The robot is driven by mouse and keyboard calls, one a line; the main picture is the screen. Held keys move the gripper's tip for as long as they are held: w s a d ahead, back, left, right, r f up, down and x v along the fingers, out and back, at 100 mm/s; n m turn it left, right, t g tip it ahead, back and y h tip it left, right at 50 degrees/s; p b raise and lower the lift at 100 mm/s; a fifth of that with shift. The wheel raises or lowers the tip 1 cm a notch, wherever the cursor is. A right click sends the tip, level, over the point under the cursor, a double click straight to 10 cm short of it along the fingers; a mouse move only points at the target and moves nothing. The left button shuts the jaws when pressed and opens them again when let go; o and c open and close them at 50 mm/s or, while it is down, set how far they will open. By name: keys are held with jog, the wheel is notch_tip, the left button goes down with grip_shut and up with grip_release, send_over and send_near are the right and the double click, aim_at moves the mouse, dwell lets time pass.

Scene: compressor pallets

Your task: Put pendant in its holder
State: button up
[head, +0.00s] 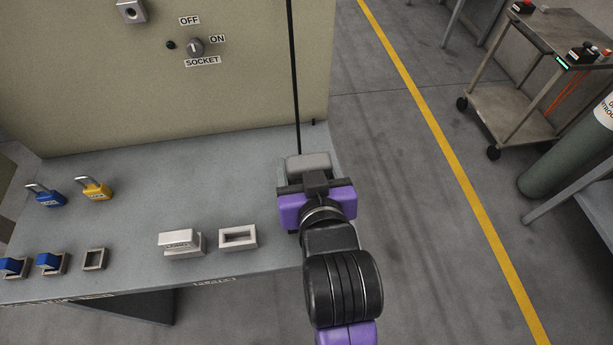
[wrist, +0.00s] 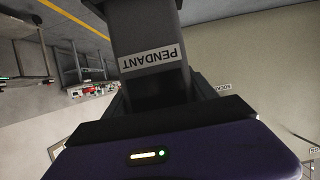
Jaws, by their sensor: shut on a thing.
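The pendant (head: 308,163) is a grey block at the right end of the bench, below a thin black cable. In the wrist view the pendant (wrist: 150,35) is dark grey, with a white PENDANT label reading upside down. My gripper (head: 316,187), purple with dark fingers, is shut on it. My gripper hides its lower part in the head view, so I cannot tell if it touches the bench. A white holder (head: 238,237) with an empty slot stands left of my gripper. Which holder belongs to the pendant is not readable.
A white lettered block (head: 180,241) sits beside the empty holder. A small empty square holder (head: 95,259) and blue pieces (head: 50,261) line the front left. Blue (head: 47,198) and yellow (head: 95,190) padlocks lie behind. The panel (head: 240,90) rises at the back. The bench's middle is clear.

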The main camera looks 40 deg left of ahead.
jog(key=shift+f, duration=2.05)
jog(key=shift+f, duration=0.15)
jog(key=o, duration=1.9)
jog(key=shift+f, duration=0.1)
jog(key=shift+s+d+r, duration=0.15)
jog(key=shift+r, duration=0.1)
jog(key=v, duration=1.1)
jog(key=shift+s+d+r+b, duration=0.15)
jog(key=shift+s+r+b, duration=0.05)
jog(key=shift+b, duration=0.1)
